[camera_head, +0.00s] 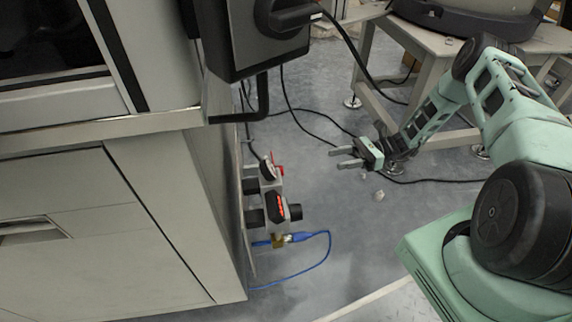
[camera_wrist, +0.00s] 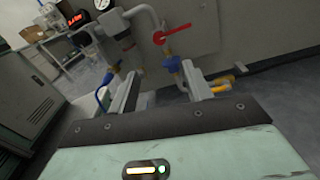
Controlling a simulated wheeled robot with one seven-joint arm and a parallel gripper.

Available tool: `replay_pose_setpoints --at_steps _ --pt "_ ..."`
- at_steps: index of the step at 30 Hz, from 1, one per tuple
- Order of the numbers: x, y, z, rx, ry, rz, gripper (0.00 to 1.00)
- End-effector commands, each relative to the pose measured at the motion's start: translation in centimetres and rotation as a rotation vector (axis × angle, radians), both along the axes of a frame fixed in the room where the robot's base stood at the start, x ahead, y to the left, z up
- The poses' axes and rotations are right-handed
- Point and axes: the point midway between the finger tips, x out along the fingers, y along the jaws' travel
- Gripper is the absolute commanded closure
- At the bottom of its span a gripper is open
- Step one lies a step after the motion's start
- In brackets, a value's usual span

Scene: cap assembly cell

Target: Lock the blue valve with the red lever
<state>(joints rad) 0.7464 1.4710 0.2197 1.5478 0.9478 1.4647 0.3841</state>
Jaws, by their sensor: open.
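The red lever (camera_wrist: 174,33) sits on piping on a grey panel in the wrist view. The blue valve (camera_wrist: 173,64) is just below the lever, on the same pipe. In the head view, a small part of the red lever (camera_head: 279,170) shows beside the gauge; I cannot make out the blue valve there. My gripper (camera_head: 342,157) is open and empty, to the right of the lever with a gap between. In the wrist view, the two fingers of my gripper (camera_wrist: 163,82) point toward the piping, below the lever, and the blue valve appears between them.
A round gauge (camera_head: 267,168) and a unit with a red display (camera_head: 279,207) stick out from the cabinet side (camera_head: 180,165). A blue hose (camera_head: 328,252) loops below them. A black monitor box (camera_head: 262,35) overhangs above. Black cables cross the floor near a table (camera_head: 436,42).

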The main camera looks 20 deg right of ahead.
Motion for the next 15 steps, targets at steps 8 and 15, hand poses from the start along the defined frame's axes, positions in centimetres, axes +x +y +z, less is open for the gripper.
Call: replay_pose_setpoints --at_steps 8,15 --pt "0.6 5.5 -0.3 0.000 -0.001 0.006 0.51" --pt "1.2 10.5 -0.3 -0.001 -0.001 0.006 0.51"
